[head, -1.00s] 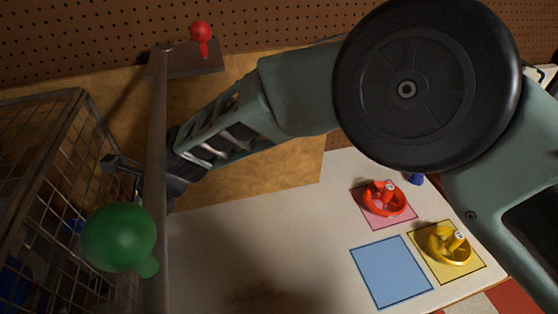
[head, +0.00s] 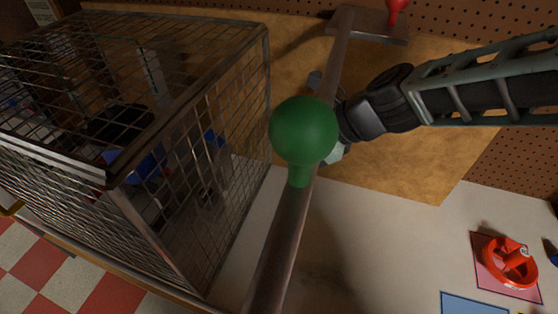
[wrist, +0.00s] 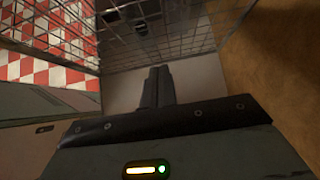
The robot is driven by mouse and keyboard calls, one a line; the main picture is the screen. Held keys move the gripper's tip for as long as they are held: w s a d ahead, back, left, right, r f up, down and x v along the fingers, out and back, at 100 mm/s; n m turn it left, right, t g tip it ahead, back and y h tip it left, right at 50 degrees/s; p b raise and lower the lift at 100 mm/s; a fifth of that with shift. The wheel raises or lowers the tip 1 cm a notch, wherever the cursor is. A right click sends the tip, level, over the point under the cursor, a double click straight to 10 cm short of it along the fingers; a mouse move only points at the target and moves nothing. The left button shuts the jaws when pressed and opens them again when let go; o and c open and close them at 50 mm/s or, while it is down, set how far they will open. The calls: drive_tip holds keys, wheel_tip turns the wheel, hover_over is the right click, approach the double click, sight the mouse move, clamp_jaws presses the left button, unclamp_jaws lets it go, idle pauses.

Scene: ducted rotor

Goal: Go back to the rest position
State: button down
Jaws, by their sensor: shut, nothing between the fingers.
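My gripper shows in the wrist view (wrist: 158,72) with its two dark fingers together and nothing between them. It points toward the wire mesh cage (wrist: 158,55); I cannot tell how far away the cage is. In the head view my dark wrist (head: 385,105) comes in from the right, and the fingers are mostly hidden behind the green ball and the bar.
The cage (head: 268,90) fills the left, with blue and dark things inside. A bar (head: 275,250) with a green ball (head: 303,130) crosses the middle. A red ring-shaped part (head: 510,262) lies on a pink square at right, beside a blue square (head: 475,304).

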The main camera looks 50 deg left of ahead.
drive_tip(key=shift+b+v, duration=0.35)
drive_tip(key=shift+v, duration=1.35)
drive_tip(key=s+d+f+n+t+h+b, duration=0.1)
drive_tip(key=d+n, duration=0.5)
drive_tip(key=d, duration=0.8)
drive_tip(key=s+d+f+n+t+h+b, duration=0.1)
drive_tip(key=d+n, duration=0.5)
drive_tip(key=d, duration=0.9)
drive_tip(key=s+d+f+n+t+h+b, duration=0.1)
drive_tip(key=d+n, duration=0.6)
drive_tip(key=d, duration=0.8)
drive_tip(key=s+t+h+b, duration=0.1)
drive_tip(key=t+h+b, duration=0.1)
drive_tip(key=h+b, duration=0.1)
drive_tip(key=shift+s+d+f+h, duration=0.15)
drive_tip(key=shift+s+f+h, duration=0.1)
drive_tip(key=shift+h, duration=0.15)
